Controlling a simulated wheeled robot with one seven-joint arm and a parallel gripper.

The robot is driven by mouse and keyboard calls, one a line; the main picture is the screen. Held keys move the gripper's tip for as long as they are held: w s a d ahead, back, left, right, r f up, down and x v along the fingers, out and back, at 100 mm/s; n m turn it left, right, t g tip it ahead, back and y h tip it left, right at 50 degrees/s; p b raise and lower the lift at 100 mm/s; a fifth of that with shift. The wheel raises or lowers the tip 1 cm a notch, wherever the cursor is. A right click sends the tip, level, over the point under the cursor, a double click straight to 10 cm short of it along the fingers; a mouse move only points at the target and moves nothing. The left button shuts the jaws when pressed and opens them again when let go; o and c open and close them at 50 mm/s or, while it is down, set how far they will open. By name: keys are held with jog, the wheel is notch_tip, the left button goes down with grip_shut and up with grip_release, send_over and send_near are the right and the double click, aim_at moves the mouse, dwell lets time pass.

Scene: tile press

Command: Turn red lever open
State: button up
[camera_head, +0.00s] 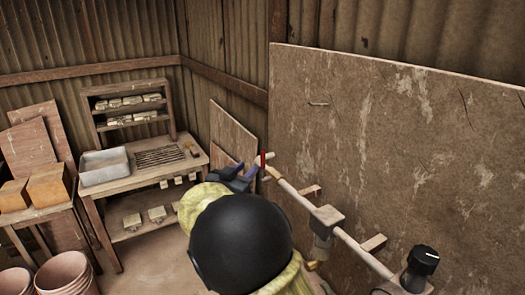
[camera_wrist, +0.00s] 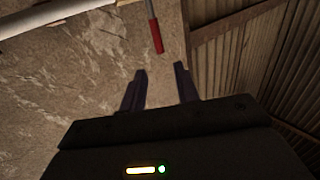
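The red lever (camera_head: 263,159) is a small red handle at the far end of a pale pipe (camera_head: 305,205) that runs along the large board. In the wrist view the red lever (camera_wrist: 156,36) hangs from a thin metal rod, just beyond and between my fingertips. My gripper (camera_head: 238,170) is close to the lever, to its left in the head view. In the wrist view my gripper (camera_wrist: 162,80) has its two dark fingers spread apart with nothing between them. My yellow and black arm hides the lower part of the scene in the head view.
The large board (camera_head: 400,150) stands close on the right behind the pipe. A black knob (camera_head: 422,262) is at the pipe's near end. A wooden workbench (camera_head: 140,178) with a grey tray (camera_head: 104,166) stands at the back left. Buckets (camera_head: 63,272) are at lower left.

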aim_at(262, 154)
jog(key=p+x, duration=0.3)
jog(key=x, duration=0.8)
jog(key=shift+c, duration=0.2)
grip_shut()
